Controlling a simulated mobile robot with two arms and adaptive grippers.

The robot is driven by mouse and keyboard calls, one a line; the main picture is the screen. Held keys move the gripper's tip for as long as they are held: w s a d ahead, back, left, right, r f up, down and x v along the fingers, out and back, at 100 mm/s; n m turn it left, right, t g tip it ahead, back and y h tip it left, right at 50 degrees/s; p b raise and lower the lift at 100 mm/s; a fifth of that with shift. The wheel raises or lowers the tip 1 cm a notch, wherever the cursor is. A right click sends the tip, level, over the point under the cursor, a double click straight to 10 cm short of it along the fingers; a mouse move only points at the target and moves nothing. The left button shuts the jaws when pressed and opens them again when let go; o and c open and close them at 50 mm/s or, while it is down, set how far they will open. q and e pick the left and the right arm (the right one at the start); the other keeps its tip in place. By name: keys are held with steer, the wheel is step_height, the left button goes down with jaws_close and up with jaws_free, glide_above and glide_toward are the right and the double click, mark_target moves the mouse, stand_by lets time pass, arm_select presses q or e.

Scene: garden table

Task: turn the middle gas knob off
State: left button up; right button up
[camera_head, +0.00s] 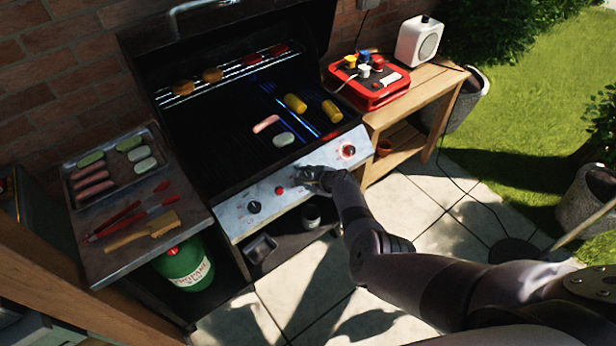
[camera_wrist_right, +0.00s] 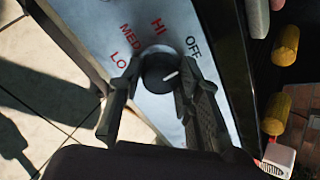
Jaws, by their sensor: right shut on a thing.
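The middle gas knob (camera_wrist_right: 157,74) is a round black knob on the pale metal control panel (camera_head: 234,222). Its white pointer line is directed right and slightly up, toward the side with the OFF mark (camera_wrist_right: 193,46). The marks HI, MED and LO run round to the left. My right gripper (camera_wrist_right: 157,70) is shut on the knob, one finger on each side. In the head view my right gripper (camera_head: 312,179) covers the middle knob. My left gripper is not in view.
A left knob (camera_head: 254,207) and a red-lit right knob (camera_head: 347,151) flank my gripper. The grill (camera_head: 215,125) holds food, with blue light lines between grates. A side shelf (camera_head: 110,262) bears tongs and a tray. A wooden table (camera_head: 425,88) stands right.

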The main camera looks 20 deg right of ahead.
stand_by(0.3)
steer(key=o, duration=1.2)
